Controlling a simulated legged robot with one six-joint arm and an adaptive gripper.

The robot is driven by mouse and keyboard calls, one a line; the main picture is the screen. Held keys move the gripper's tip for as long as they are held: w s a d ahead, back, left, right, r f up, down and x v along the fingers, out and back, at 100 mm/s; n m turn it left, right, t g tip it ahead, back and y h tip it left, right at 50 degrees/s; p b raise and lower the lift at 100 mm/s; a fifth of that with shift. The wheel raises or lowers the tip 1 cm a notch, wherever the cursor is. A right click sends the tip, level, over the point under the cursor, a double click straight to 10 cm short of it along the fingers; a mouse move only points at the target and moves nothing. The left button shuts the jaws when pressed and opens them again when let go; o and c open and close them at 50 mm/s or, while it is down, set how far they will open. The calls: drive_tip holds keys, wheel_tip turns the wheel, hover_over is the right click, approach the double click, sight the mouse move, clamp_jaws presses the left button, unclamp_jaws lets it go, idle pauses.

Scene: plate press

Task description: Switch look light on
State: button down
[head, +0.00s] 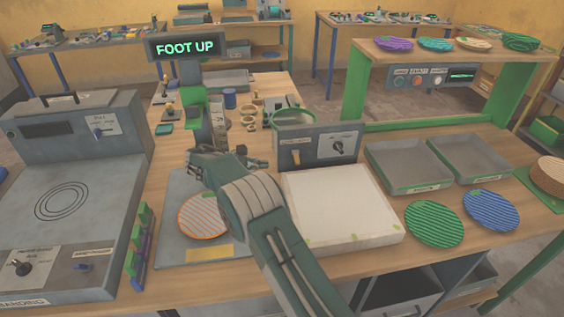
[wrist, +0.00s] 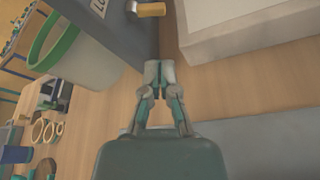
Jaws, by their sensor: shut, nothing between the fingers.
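The look light appears to be the grey box (head: 318,140) with the pale flat panel (head: 335,205) in front of it. A short lever with a tan handle (head: 296,157) sticks out of the box front; the handle also shows at the top of the wrist view (wrist: 152,10). A label beginning "LO" is partly visible there. I cannot tell whether the panel is lit. My gripper (wrist: 160,72) is shut and empty, over bare wood beside the box's lower front edge, pointing toward the lever side and apart from the handle. In the head view it (head: 243,154) is left of the box.
A grey base plate (head: 180,250) with an orange-striped plate (head: 207,215) lies left of my arm. The press column carries a "FOOT UP" sign (head: 186,47). A green-rimmed bin (wrist: 60,50) stands behind the box. Two trays (head: 408,187) and striped plates (head: 434,223) are at right.

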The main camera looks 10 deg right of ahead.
sight(292, 165)
drive_tip(key=shift+d, duration=0.35)
drive_tip(key=x, duration=0.9)
drive_tip(key=shift+d+f, duration=0.15)
drive_tip(key=shift+d, duration=0.15)
drive_tip(key=shift+a, duration=0.1)
